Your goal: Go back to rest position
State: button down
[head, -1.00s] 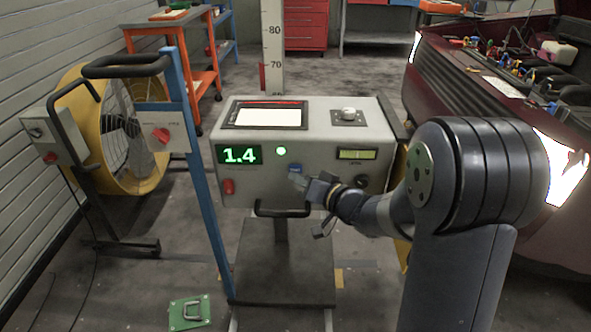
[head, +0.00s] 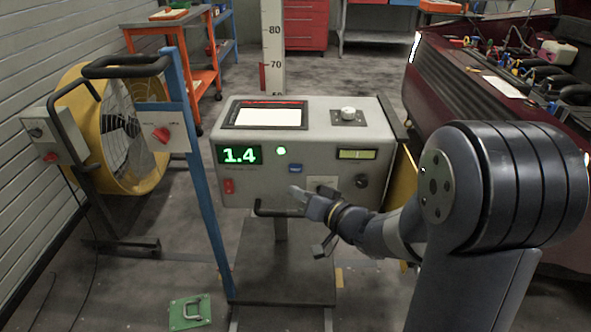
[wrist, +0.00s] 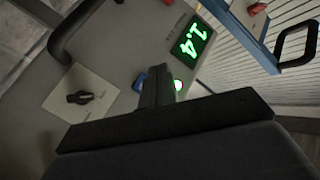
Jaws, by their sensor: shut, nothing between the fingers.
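My gripper (head: 297,192) is shut and empty in front of the grey control console (head: 325,125), just below and apart from its small blue button (head: 295,168). In the wrist view my gripper (wrist: 157,75) shows as a closed dark pair of fingers. Beyond it are the blue button (wrist: 139,82), a lit green lamp (wrist: 178,85) and the green display (wrist: 191,44) reading 1.4. My arm (head: 385,232) reaches in from the right and hides part of the console's lower front.
A blue post (head: 203,185) and a yellow fan (head: 120,130) stand left of the console. A dark red car (head: 470,95) with an open engine bay is at the right. A green plate with a handle (head: 190,312) lies on the floor. Bare floor shows around the console stand.

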jog(key=shift+w, duration=0.1)
jog(key=w+b, duration=0.2)
jog(key=b, duration=0.1)
jog(key=shift+f, duration=0.3)
jog(key=shift+s+b, duration=0.1)
jog(key=shift+b, duration=0.25)
jog(key=shift+s+r+p, duration=0.15)
jog(key=shift+s+p, duration=0.15)
jog(key=shift+s, duration=1.15)
jog(key=shift+s+r+p, duration=0.1)
jog(key=shift+s+p, duration=0.2)
jog(key=shift+s, duration=1.15)
